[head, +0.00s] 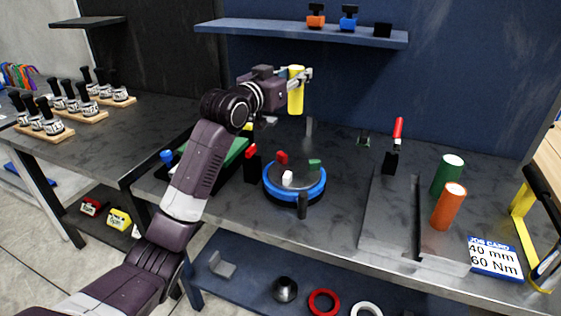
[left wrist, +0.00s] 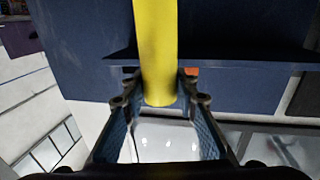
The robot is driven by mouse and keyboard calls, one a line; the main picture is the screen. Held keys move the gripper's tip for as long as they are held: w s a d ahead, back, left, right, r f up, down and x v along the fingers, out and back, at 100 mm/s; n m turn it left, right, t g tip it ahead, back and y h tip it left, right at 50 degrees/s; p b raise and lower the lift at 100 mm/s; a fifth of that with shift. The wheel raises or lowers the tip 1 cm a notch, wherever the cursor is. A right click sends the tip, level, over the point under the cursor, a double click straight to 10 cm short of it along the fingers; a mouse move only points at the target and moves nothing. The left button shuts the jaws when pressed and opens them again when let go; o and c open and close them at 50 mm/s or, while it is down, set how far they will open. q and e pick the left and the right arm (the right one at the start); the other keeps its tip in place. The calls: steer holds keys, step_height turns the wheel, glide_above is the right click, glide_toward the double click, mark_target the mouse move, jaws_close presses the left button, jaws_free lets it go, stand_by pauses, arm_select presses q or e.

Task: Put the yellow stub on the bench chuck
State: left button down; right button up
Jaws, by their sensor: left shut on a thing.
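The yellow stub (head: 296,92) is a yellow cylinder held upright in my left gripper (head: 300,76), above the back part of the bench. In the left wrist view the stub (left wrist: 156,50) stands between the two fingers of my left gripper (left wrist: 160,98), which are shut on it. The bench chuck (head: 318,190) appears to be the round blue-rimmed device on the bench, with red, green and white jaws on top. The stub is above and behind the chuck, apart from it. My right gripper is in neither view.
An orange cylinder (head: 449,208) and a green cylinder (head: 447,175) stand on the right of the bench, near a job card (head: 495,258). A red-handled clamp (head: 397,132) stands behind the grey plate (head: 385,225). A blue shelf (head: 270,31) is on the wall above.

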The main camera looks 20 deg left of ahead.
arm_select(q)
step_height(320, 180, down, 19)
steer(key=p, duration=0.1)
steer(key=shift+d+f+p, duration=0.15)
steer(key=shift+d+p, duration=0.1)
steer(key=shift+p, duration=0.05)
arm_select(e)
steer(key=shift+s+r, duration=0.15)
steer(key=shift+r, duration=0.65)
arm_select(q)
steer(key=shift+s, duration=0.1)
steer(key=shift+f, duration=0.15)
steer(key=c, duration=1.5)
jaws_free()
steer(key=shift+f, duration=0.1)
steer(key=shift+c, duration=0.2)
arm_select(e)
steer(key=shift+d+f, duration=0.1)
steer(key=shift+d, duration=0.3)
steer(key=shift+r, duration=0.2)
